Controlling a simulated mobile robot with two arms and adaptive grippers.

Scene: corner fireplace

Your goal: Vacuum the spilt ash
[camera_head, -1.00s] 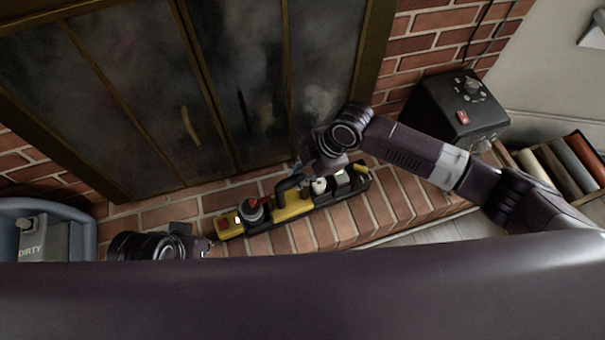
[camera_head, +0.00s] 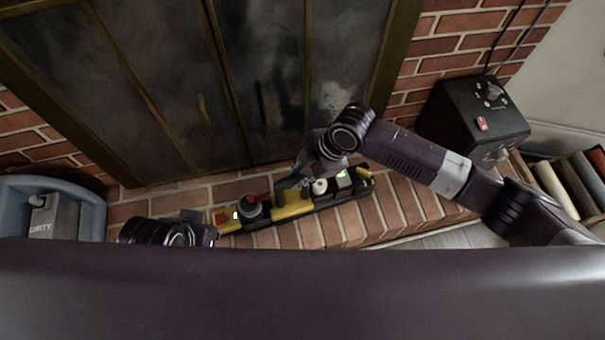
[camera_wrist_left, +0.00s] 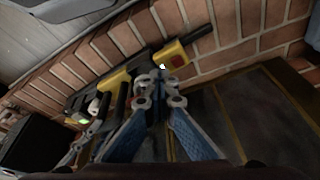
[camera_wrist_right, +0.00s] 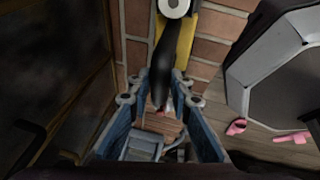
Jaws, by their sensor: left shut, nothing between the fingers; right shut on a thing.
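A long yellow and black vacuum (camera_head: 292,212) lies along the brick hearth, with a red button at its left end and green lights lit. My right gripper (camera_head: 300,180) is over its middle; the right wrist view shows the fingers (camera_wrist_right: 158,88) shut on the vacuum's black handle (camera_wrist_right: 163,62). My left gripper (camera_head: 212,238) is by the vacuum's left end. In the left wrist view its fingertips (camera_wrist_left: 158,90) are together and empty, close to the red-button end (camera_wrist_left: 174,55); I cannot tell if they touch it. I cannot make out the spilt ash.
Sooty fireplace doors (camera_head: 270,85) stand close behind the hearth. A blue tub (camera_head: 92,205) with a grey box marked DIRTY (camera_head: 55,218) is at left. A black box with a dial and red switch (camera_head: 465,110) and an open box of rolls (camera_head: 548,185) are at right.

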